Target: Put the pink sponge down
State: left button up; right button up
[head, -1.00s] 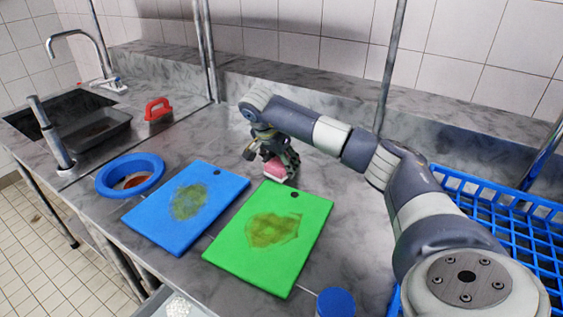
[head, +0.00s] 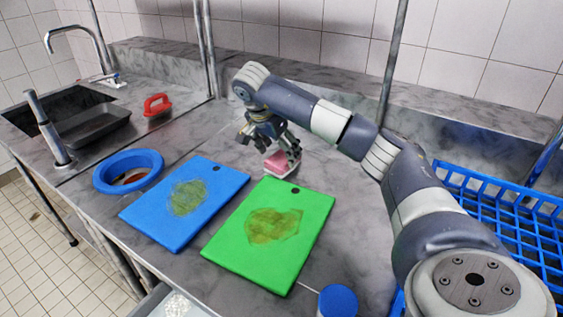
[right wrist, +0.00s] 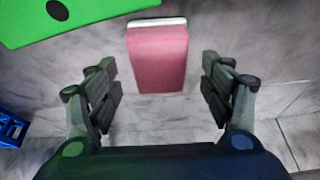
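The pink sponge (head: 277,163), with a pale layer along one side, is on the grey counter just behind the green cutting board (head: 290,202). In the right wrist view the sponge (right wrist: 158,58) sits between and ahead of my right fingers, with a clear gap on both sides. My right gripper (head: 272,146) is open above the sponge and partly covers it in the head view; its spread fingers also show in the right wrist view (right wrist: 161,88). My left gripper is not in view.
A stained blue cutting board (head: 219,190) lies left of the green one. A blue-rimmed bowl (head: 150,161), a red-handled tool (head: 157,104) and a sink (head: 62,101) are farther left. A blue rack (head: 480,190) stands right. The counter right of the sponge is clear.

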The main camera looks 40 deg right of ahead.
jog(key=p+v, duration=0.1)
jog(key=v, duration=0.5)
jog(key=shift+a+r, duration=0.1)
jog(key=shift+r, duration=0.3)
jog(key=shift+s+r, duration=0.1)
jog(key=shift+s, duration=0.05)
jog(key=shift+a, duration=0.1)
